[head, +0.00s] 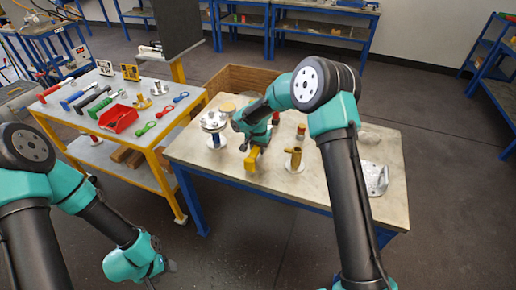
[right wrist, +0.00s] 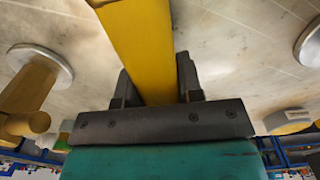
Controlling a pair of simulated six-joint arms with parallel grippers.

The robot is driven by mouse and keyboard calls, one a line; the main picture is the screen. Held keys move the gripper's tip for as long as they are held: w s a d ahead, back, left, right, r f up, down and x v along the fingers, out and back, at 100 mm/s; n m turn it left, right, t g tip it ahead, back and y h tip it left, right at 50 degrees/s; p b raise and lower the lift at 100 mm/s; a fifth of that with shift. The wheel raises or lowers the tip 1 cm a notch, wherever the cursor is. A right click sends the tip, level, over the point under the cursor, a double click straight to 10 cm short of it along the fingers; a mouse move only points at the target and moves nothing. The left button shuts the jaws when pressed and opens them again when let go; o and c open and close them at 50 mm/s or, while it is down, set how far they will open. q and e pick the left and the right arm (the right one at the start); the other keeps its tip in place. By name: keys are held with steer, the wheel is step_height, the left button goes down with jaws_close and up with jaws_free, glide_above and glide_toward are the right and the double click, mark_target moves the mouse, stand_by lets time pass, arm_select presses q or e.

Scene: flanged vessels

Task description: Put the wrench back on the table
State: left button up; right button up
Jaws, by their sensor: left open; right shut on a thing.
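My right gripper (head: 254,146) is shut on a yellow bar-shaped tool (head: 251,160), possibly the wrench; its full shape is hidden. In the right wrist view, the yellow bar (right wrist: 145,40) runs between the two dark fingers (right wrist: 158,88) and out of the top of the picture. The tool is over the front part of the blue-legged workbench (head: 330,190); I cannot tell whether it touches the top. My left gripper (head: 150,279) is low at the left, in front of the tables, open and empty; its fingertips barely show.
A flanged vessel (head: 214,121) stands left of the right gripper and a brass post (head: 294,160) right of it. A metal bracket (head: 376,178) is at the bench's right. The yellow-framed table (head: 186,106) holds several tools and a red tray (head: 118,119).

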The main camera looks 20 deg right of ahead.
steer(key=shift+f, duration=0.5)
steer(key=o, duration=1.6)
steer(key=shift+c, duration=0.2)
steer(key=shift+r, duration=0.1)
steer(key=shift+r, duration=3.4)
